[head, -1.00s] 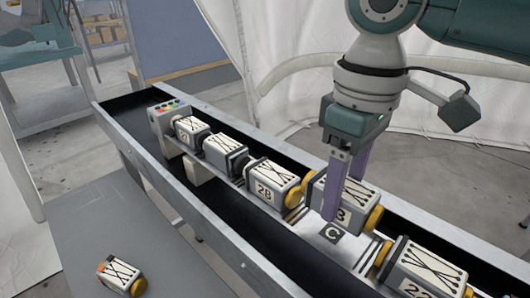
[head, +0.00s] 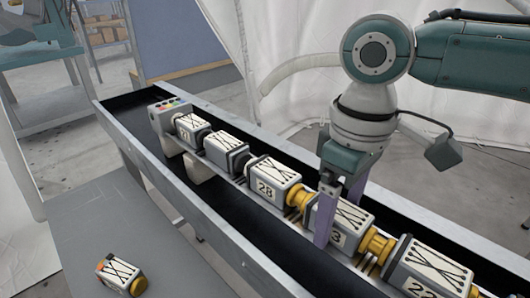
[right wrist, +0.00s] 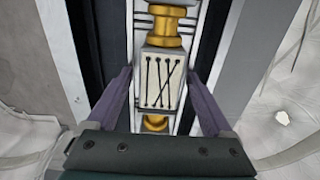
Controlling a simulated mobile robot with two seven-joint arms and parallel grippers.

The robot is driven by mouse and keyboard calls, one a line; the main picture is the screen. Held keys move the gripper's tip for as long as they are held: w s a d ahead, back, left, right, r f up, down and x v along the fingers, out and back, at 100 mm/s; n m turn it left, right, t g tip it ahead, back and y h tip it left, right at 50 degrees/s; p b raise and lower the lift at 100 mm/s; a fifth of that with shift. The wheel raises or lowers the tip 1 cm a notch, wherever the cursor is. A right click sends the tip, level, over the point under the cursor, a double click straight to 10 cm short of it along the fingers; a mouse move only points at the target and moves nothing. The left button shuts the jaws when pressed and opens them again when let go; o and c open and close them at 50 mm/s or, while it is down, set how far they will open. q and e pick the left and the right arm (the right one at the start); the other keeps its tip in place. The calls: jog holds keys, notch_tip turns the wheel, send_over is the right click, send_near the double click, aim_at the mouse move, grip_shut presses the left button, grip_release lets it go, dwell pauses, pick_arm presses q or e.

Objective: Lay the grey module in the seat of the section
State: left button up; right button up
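The grey module (head: 345,224) has a cream top with black lacing and a yellow collar at its right end. Its number is partly hidden by a finger. It lies in the row on the section (head: 292,213), between the module marked 28 (head: 273,184) and another numbered module (head: 428,268). My right gripper (head: 340,205) has its purple fingers down on both sides of the grey module. In the right wrist view, gaps show between the fingers and the module (right wrist: 163,83), so the gripper is open. Its seat is hidden underneath. My left gripper is not in view.
A long metal-walled trough (head: 215,228) with a black lining surrounds the section. A small button box (head: 168,113) stands at the far end. Another laced module (head: 121,275) lies on a grey table (head: 105,225) at lower left.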

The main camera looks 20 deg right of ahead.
aim_at(340, 209)
jog(key=shift+r, duration=0.1)
notch_tip(340, 209, up, 12)
jog(key=f+p, duration=0.1)
jog(key=p, duration=0.1)
jog(key=s+a+f+n+t+y, duration=0.1)
jog(key=s+a+f, duration=0.2)
jog(key=a, duration=0.2)
jog(key=s+a+f+t+y, duration=0.1)
jog(key=s+a+f+y, duration=0.1)
jog(key=s+a+f, duration=0.25)
jog(key=s+d+m+h, duration=0.1)
jog(key=s+d, duration=0.1)
jog(key=s+d+f+m+t+h, duration=0.1)
jog(key=s+d, duration=0.1)
jog(key=s, duration=0.1)
jog(key=s+d+m, duration=0.1)
jog(key=s+d, duration=0.1)
jog(key=s, duration=0.1)
jog(key=shift+s+d+f+m+t+h, duration=0.2)
jog(key=shift+s+f+m+t+h, duration=0.1)
jog(key=shift+h, duration=0.1)
